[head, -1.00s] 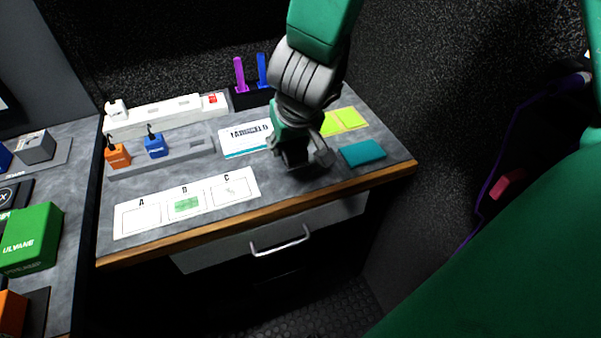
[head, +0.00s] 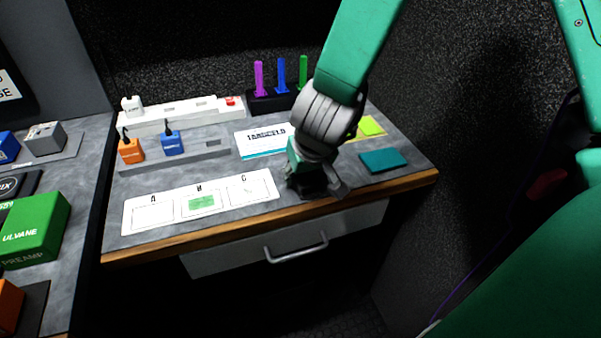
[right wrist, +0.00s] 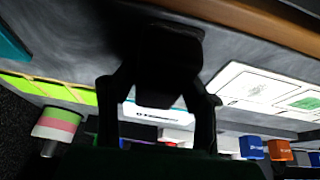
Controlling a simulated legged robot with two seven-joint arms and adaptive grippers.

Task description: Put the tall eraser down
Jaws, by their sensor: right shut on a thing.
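My right gripper (head: 317,187) is low over the front part of the grey desk, between the card marked C and the teal pad. In the right wrist view its two dark fingers (right wrist: 162,92) are shut on a dark, blocky thing, the tall eraser (right wrist: 170,52). The eraser's far end is close to the desk top; whether it touches is too dark to tell. In the head view the gripper mostly hides the eraser. My left gripper is not in view.
An A-B-C card strip (head: 202,201) lies left of the gripper, a teal pad (head: 383,160) right of it. Behind are a white printed card (head: 262,140), yellow-green notes (head: 370,126) and a black holder (head: 270,104) with upright markers. The wooden front edge (head: 230,232) is close by.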

